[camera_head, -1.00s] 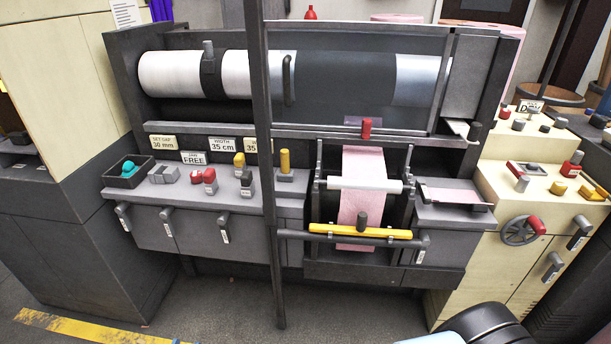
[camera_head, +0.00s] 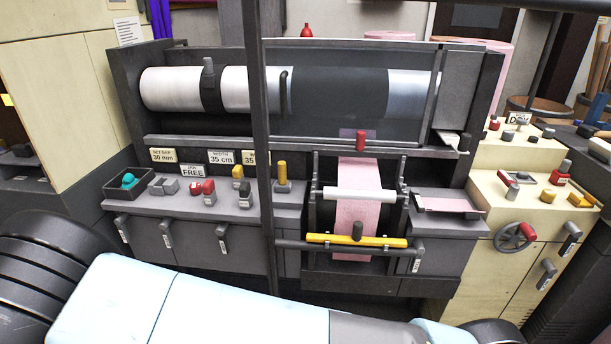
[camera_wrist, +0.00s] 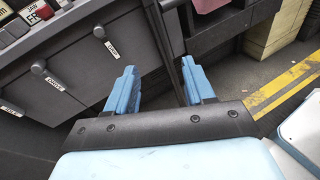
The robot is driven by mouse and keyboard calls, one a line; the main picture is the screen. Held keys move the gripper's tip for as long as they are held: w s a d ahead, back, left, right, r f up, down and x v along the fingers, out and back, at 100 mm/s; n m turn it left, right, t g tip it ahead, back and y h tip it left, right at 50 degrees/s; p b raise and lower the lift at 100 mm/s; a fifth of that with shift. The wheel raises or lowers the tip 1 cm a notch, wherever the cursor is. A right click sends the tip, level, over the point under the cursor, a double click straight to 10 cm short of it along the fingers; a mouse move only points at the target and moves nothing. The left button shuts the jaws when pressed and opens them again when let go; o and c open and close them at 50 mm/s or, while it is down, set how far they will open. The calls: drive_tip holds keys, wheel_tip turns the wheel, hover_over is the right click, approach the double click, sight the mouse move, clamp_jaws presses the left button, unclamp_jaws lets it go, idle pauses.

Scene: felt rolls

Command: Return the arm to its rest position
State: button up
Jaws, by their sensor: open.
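My gripper (camera_wrist: 160,88) shows in the wrist view with its two blue fingers well apart and nothing between them. It hangs over the floor in front of the grey machine, below the drawer fronts (camera_wrist: 95,60). In the head view my pale blue arm crosses the lower part of the picture, in front of the machine. The gripper's fingers do not show in that view.
The grey machine (camera_head: 225,262) has a roller (camera_head: 175,90), a dark upright post (camera_head: 262,170), a yellow bar (camera_head: 325,240) and pink felt (camera_head: 357,190). A cream cabinet (camera_head: 490,265) with a handwheel (camera_head: 512,237) stands right. Yellow floor tape (camera_wrist: 285,90) shows in the wrist view.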

drive_tip(key=w+d+r+m+g+h, duration=0.2)
drive_tip(key=w+d+r+m+g, duration=0.5)
drive_tip(key=w+d+r+m, duration=0.5)
drive_tip(key=w+d+r+m+g+y, duration=0.25)
drive_tip(key=d+r+g, duration=0.25)
drive_tip(key=d+r, duration=1)
drive_tip(key=s+d+r+m+y, duration=0.45)
drive_tip(key=d+r+m, duration=0.35)
drive_tip(key=d, duration=0.6)
drive_tip(key=s+d+r+m+t+y, duration=0.1)
drive_tip(key=s+d+r+m, duration=0.2)
drive_tip(key=s, duration=0.3)
drive_tip(key=s+d+r+m+t+y, duration=0.1)
drive_tip(key=s+d+r+m+t, duration=0.1)
drive_tip(key=s+d, duration=0.4)
wheel_tip(320, 180, up, 3)
drive_tip(key=shift+s+d+f+m+t, duration=0.15)
drive_tip(key=shift+d+m+t, duration=0.15)
drive_tip(key=shift+m, duration=0.55)
